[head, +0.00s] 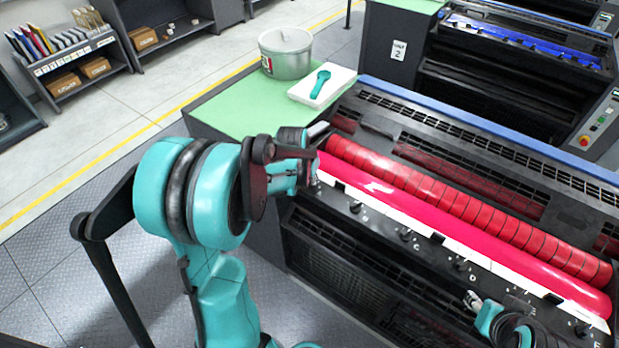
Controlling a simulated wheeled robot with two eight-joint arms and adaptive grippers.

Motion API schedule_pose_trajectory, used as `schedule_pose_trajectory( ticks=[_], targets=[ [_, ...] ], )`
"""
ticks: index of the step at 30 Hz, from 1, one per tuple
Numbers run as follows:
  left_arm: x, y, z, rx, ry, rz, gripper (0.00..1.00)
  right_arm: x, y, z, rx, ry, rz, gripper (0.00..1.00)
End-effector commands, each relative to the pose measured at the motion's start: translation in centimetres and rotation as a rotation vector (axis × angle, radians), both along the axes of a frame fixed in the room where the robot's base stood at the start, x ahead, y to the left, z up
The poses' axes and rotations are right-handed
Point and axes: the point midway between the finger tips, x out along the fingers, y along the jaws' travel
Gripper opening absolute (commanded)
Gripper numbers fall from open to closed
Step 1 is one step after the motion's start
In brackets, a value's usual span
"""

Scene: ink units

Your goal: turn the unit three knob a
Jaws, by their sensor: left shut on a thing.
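The near ink unit (370,270) has a red roller and a row of small dark knobs along its front ledge. Its number does not show. My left gripper (314,180) is at the left end of this row and is shut on the end knob, knob a, which the fingers mostly hide. The neighbouring knobs, such as knob b (355,207) and knob c (405,234), stand free to its right. My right gripper (473,301) is low at the right, in front of the same unit, apart from the left one. Its finger opening is too unclear to read.
A green-topped cabinet (222,112) left of the unit holds a metal can (286,53) and a white pad (318,92) with a teal tool (321,82). A unit labelled 2 (399,50) with blue ink stands behind. Shelves (68,62) are at the far left.

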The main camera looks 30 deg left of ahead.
Motion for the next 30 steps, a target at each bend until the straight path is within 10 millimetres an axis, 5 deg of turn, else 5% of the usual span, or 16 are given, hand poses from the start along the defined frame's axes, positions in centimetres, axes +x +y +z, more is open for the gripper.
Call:
schedule_pose_trajectory(
  ticks=[30],
  targets=[
    [0.4, -0.5, 0.0, 0.0, -0.001, 0.929, 0.0, 0.0, 0.0, -1.2, 0.0, 0.0, 0.0, 0.4]
  ],
)
